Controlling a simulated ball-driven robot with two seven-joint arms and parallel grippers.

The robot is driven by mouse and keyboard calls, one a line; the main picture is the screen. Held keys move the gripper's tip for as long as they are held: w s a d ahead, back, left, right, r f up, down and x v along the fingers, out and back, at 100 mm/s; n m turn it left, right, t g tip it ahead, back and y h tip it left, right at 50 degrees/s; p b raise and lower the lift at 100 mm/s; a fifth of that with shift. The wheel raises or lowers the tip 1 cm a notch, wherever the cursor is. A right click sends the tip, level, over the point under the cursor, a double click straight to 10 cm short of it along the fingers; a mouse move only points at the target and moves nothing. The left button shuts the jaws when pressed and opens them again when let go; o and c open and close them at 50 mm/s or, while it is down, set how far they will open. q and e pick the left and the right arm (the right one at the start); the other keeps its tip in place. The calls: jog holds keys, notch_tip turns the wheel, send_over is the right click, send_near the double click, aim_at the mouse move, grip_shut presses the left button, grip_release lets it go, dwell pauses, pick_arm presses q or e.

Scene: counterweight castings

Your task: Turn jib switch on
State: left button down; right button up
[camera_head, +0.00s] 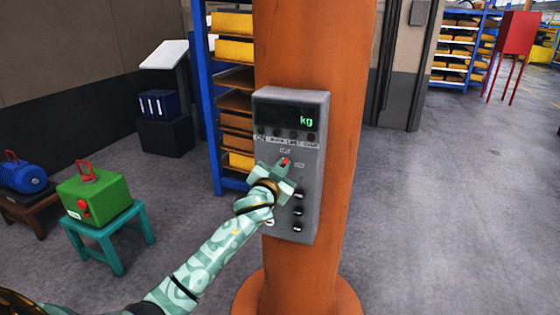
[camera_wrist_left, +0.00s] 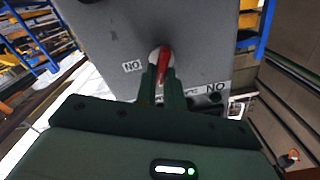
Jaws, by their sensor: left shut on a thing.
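A grey control box (camera_head: 318,185) is fixed to an orange column, with a dark display showing a green "kg" near its top. A red switch lever (camera_wrist_left: 163,60) on a pale round base shows in the left wrist view, and a bit of its red shows in the head view (camera_head: 287,160). My left gripper (camera_head: 282,170) is at the box face. In the left wrist view its fingers (camera_wrist_left: 160,88) are shut on the lever. Labels reading "NO" are beside the lever and lower right. My right gripper is in neither view.
The orange column (camera_head: 345,60) stands on the floor. A green casting (camera_head: 95,195) sits on a teal stool (camera_head: 110,235) at left, near a blue casting (camera_head: 22,177). Blue shelving (camera_head: 208,110) is behind. The floor at right (camera_head: 450,220) is clear.

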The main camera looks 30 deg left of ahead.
pick_arm(q)
jog(key=shift+d+f+m+p, duration=0.15)
jog(key=shift+m+p, duration=0.65)
jog(key=shift+m, duration=1.25)
jog(key=shift+d+f+m+p, duration=0.15)
jog(key=shift+m+p, duration=0.65)
jog(key=shift+m, duration=1.3)
jog(key=shift+f+m+p, duration=0.25)
jog(key=shift+m+p, duration=0.55)
jog(key=shift+m, duration=1.25)
jog(key=c, duration=1.5)
grip_release()
jog(key=shift+w, duration=0.1)
jog(key=v, duration=1.6)
